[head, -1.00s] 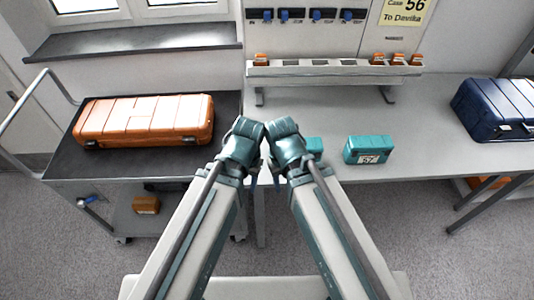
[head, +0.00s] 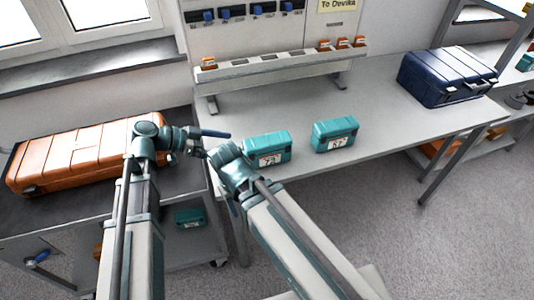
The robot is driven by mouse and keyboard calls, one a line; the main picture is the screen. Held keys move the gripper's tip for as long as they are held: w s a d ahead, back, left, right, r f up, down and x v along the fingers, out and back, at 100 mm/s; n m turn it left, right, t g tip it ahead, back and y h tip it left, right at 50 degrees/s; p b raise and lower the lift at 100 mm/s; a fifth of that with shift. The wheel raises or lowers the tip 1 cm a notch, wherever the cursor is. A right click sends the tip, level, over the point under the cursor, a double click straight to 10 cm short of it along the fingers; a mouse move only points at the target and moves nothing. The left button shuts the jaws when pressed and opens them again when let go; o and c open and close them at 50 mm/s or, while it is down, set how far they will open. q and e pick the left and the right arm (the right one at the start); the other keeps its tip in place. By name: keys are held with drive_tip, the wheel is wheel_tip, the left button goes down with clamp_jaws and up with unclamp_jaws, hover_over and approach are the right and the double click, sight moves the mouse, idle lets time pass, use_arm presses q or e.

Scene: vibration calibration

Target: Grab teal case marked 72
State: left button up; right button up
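A teal case (head: 266,147) with a white label stands near the front left of the grey table; its small number starts with 7, the second digit is hard to read. A second teal case (head: 335,134), whose label seems to read 67, stands to its right. My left gripper (head: 205,141) points right from the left arm, above the gap between cart and table, a little left of the first case; its finger opening is unclear. My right arm's wrist is just left of and in front of that case, and its fingers are largely hidden. Neither gripper visibly touches a case.
An orange case (head: 75,152) lies on the dark cart at left, with another teal case (head: 190,217) on its lower shelf. A navy case (head: 446,77) stands at the table's right end. A raised rack (head: 280,68) runs along the back. The table's middle right is clear.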

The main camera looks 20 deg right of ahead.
sight(248, 143)
use_arm(q)
drive_tip(key=shift+m+h, duration=0.3)
drive_tip(key=shift+m, duration=0.1)
drive_tip(key=b+x, duration=0.1)
drive_tip(key=x, duration=0.1)
drive_tip(key=b+x, duration=0.1)
drive_tip(key=x, duration=0.2)
drive_tip(key=b+x, duration=0.1)
drive_tip(key=x, duration=0.1)
drive_tip(key=shift+w+d+r, duration=0.2)
drive_tip(key=shift+w+d, duration=0.1)
drive_tip(key=shift+d, duration=0.6)
drive_tip(key=shift+f, duration=0.1)
drive_tip(key=b+x, duration=0.2)
drive_tip(key=x, duration=0.3)
drive_tip(key=shift+s+d+b, duration=0.1)
drive_tip(key=shift+b, duration=0.2)
drive_tip(key=shift+c, duration=0.2)
clamp_jaws()
